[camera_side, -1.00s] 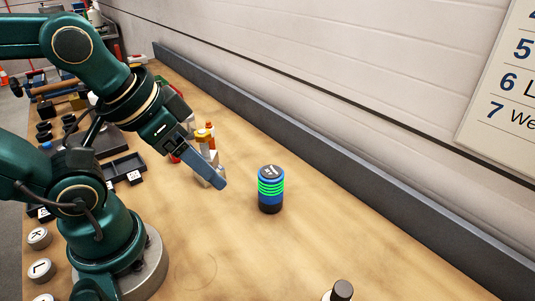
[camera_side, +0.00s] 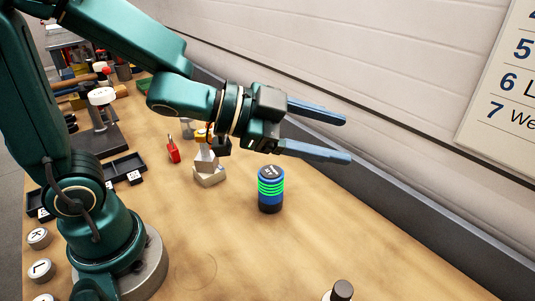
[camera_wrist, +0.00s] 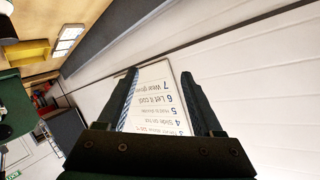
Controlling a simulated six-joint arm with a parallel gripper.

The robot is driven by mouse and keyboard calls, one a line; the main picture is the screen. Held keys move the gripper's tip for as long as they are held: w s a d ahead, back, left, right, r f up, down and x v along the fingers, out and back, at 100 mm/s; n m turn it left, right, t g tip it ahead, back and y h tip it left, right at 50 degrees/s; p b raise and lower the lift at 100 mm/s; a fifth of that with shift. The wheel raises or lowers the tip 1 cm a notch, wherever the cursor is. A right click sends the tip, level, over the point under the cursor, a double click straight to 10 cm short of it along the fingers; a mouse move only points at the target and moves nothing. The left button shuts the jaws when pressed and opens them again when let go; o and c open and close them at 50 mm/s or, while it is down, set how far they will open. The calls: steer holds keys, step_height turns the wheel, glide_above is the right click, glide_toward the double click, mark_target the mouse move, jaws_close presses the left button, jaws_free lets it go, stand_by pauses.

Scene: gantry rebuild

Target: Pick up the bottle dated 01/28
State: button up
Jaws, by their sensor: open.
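My gripper (camera_side: 348,139) is open and empty in the side view, its two blue fingers spread and pointing right, above and beyond the blue and black cylinder. In the wrist view my gripper (camera_wrist: 160,72) is also open, with the wall and a sign between its fingers. A bottle with a dark cap (camera_side: 342,290) is cut off by the bottom edge of the side view. No date can be read on it, so I cannot tell whether it is the one dated 01/28.
The blue and black cylinder with green rings (camera_side: 270,190) stands on the wooden bench (camera_side: 330,235). A red padlock (camera_side: 173,151), a pale block (camera_side: 209,176) and a dark tray (camera_side: 122,166) lie left. The sign (camera_side: 505,90) hangs on the wall.

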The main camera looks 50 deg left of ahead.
mark_target(332, 292)
steer(key=s+d+f+m+g+h, duration=0.1)
steer(key=s+d+f+g, duration=0.2)
steer(key=f, duration=0.1)
steer(key=s+d+f+m+g+h, duration=0.2)
steer(key=s+d+f+g, duration=0.1)
steer(key=s+f, duration=0.1)
steer(key=s+d+f+m+g+h, duration=0.1)
steer(key=s+d+f+g+h, duration=0.1)
steer(key=s+f+g, duration=0.1)
steer(key=shift+s+d+f+g, duration=0.15)
steer(key=shift+d+f+g, duration=0.15)
steer(key=shift+d+f, duration=0.15)
steer(key=shift+x, duration=2.35)
steer(key=shift+c, duration=0.3)
jaws_close()
steer(key=shift+a, duration=0.1)
